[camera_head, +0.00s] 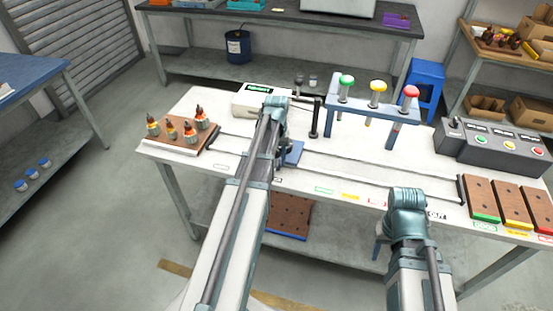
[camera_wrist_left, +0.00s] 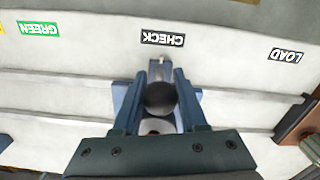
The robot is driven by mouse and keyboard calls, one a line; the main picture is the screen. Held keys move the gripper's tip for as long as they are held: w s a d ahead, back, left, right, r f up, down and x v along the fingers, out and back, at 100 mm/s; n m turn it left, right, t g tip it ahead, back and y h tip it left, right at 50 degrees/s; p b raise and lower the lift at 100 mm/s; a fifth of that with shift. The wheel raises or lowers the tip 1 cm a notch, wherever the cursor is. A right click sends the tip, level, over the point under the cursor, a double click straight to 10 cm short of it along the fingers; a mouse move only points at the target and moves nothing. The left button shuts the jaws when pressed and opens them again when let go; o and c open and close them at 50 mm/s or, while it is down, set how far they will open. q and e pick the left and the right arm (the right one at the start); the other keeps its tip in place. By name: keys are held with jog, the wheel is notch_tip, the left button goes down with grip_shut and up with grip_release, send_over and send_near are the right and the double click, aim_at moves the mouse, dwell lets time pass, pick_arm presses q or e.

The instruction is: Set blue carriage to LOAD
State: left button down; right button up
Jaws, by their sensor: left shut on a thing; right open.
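The blue carriage (camera_head: 293,154) sits on the rails of the white table, partly hidden by my left arm in the head view. In the left wrist view, blue edges of the carriage (camera_wrist_left: 122,93) show on both sides of my left gripper (camera_wrist_left: 160,92). The gripper is shut on a dark round knob (camera_wrist_left: 159,99) on the carriage. A small grey pointer (camera_wrist_left: 162,58) at the carriage's edge lines up with the CHECK label (camera_wrist_left: 162,39). The LOAD label (camera_wrist_left: 287,56) is further right in that view; the GREEN label (camera_wrist_left: 38,29) is at the left. My right gripper is hidden.
A wooden board with several armatures (camera_head: 177,135) stands at the table's left end. Green, yellow and red posts (camera_head: 377,100) stand behind the rails. A grey control box (camera_head: 490,147) and wooden plates (camera_head: 513,207) are at the right. The rail looks clear beside the carriage.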

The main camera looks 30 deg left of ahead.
pick_arm(q)
jog(key=shift+a, duration=0.15)
dwell(0.6)
jog(key=s+a, duration=0.1)
jog(key=a, duration=0.5)
jog(key=s+a, duration=0.2)
jog(key=a, duration=0.4)
jog(key=s+a, duration=0.1)
jog(key=a, duration=0.6)
jog(key=shift+s+a, duration=0.1)
jog(key=shift+s, duration=0.25)
jog(key=shift+a, duration=0.15)
jog(key=shift+a, duration=0.1)
jog(key=c, duration=0.8)
grip_release()
jog(key=shift+o, duration=1.4)
jog(key=shift+s+a, duration=0.1)
